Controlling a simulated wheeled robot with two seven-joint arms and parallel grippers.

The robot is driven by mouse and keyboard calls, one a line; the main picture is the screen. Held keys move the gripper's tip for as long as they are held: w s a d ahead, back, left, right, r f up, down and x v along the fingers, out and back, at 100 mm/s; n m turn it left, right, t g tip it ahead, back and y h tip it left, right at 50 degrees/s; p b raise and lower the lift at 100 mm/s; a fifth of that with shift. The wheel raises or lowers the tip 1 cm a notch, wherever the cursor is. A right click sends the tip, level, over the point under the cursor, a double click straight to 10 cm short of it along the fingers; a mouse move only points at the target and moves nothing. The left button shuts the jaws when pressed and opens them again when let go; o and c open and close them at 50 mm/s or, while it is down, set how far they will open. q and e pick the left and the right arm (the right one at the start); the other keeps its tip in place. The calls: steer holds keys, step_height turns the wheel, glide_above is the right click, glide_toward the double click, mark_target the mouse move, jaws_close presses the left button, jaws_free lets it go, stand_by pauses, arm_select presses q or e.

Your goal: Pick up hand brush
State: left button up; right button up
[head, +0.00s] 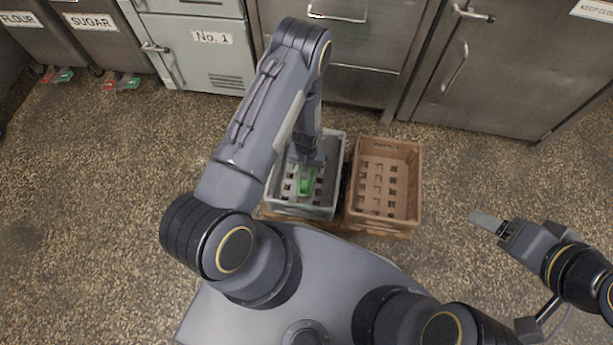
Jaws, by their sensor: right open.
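A green object, by its look the hand brush (306,182), lies in the grey crate (332,160) on the floor in front of my base. My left gripper (306,168) points down into this crate, right at the green object. Its fingers are mostly hidden by its own body, so I cannot tell whether it touches or grips the object. Part of the brush is hidden under the gripper. My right gripper (486,222) is open and empty above the bare floor at the right, apart from the crates.
A brown crate (413,190), empty, stands right beside the grey one. Steel cabinets (480,75) and a grey locker (200,50) line the back. Bins marked flour and sugar (98,45) stand at the upper left. The speckled floor (90,200) is clear on the left and right.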

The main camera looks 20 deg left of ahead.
arm_select(q)
step_height(320, 180, down, 5)
steer(key=shift+r+b, duration=0.15)
steer(key=shift+b, duration=1)
steer(key=shift+c, duration=0.5)
steer(key=c, duration=1.1)
step_height(320, 180, up, 10)
steer(key=p, duration=0.4)
steer(key=shift+c, duration=0.2)
